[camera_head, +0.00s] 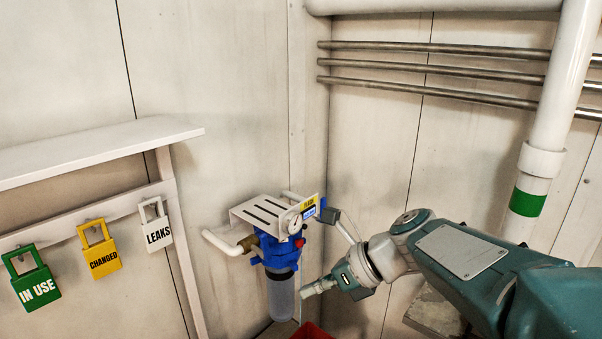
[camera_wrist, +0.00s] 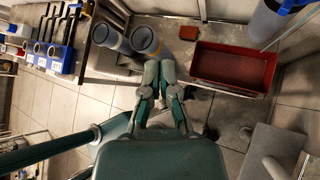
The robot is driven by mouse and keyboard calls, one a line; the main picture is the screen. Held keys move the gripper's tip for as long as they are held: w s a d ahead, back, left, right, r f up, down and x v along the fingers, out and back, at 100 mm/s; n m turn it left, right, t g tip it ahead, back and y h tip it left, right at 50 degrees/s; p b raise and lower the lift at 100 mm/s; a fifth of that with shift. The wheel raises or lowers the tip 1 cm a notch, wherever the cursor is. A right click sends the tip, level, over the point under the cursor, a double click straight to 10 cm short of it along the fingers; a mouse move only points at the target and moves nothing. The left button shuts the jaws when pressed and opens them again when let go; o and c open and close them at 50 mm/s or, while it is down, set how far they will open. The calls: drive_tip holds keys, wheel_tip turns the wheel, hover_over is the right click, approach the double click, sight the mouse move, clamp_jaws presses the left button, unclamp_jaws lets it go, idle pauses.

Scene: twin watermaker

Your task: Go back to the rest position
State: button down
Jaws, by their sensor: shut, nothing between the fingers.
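My arm reaches in from the right in the head view, and my gripper (camera_head: 306,291) points left, just right of the lower part of the filter housing (camera_head: 281,292). In the wrist view my gripper (camera_wrist: 161,66) has its two fingers together with nothing between them. From the head view alone I cannot tell whether the fingertips touch the housing. The housing has a blue head (camera_head: 278,250) under a white slotted bracket (camera_head: 262,212) in the wall corner.
Green, yellow and white tags, IN USE (camera_head: 38,290), CHANGED (camera_head: 103,262) and LEAKS (camera_head: 158,236), hang on a rail below a shelf (camera_head: 100,150). Metal pipes (camera_head: 430,66) cross the right wall.

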drive_tip(key=s+d+f+n+t+h, duration=0.3)
drive_tip(key=s+d+n+h, duration=0.7)
drive_tip(key=n, duration=1.3)
drive_tip(key=s+d+f, duration=0.1)
drive_tip(key=s+d, duration=0.2)
drive_tip(key=s, duration=0.1)
drive_tip(key=shift+d+f+n+t, duration=0.2)
drive_tip(key=shift+n+t, duration=0.1)
drive_tip(key=shift+t, duration=0.1)
drive_tip(key=c, duration=1)
unclamp_jaws()
drive_tip(key=shift+s+d+n, duration=0.15)
drive_tip(key=shift+d+n, duration=0.05)
drive_tip(key=shift+n, duration=0.1)
drive_tip(key=o, duration=0.4)
drive_tip(key=shift+w+d+t+h, duration=0.2)
drive_tip(key=shift+w+t+h, duration=0.1)
drive_tip(key=shift+w, duration=0.15)
drive_tip(key=shift+c, duration=0.2)
drive_tip(key=w+d+r+t+h, duration=0.1)
drive_tip(key=w+d+r+t, duration=0.15)
drive_tip(key=w, duration=0.55)
drive_tip(key=n+t+y, duration=0.3)
drive_tip(key=n+y, duration=0.9)
drive_tip(key=y, duration=0.3)
approach(266, 243)
drive_tip(key=x, duration=1)
drive_tip(key=shift+w+a, duration=0.2)
drive_tip(key=shift+a, duration=0.1)
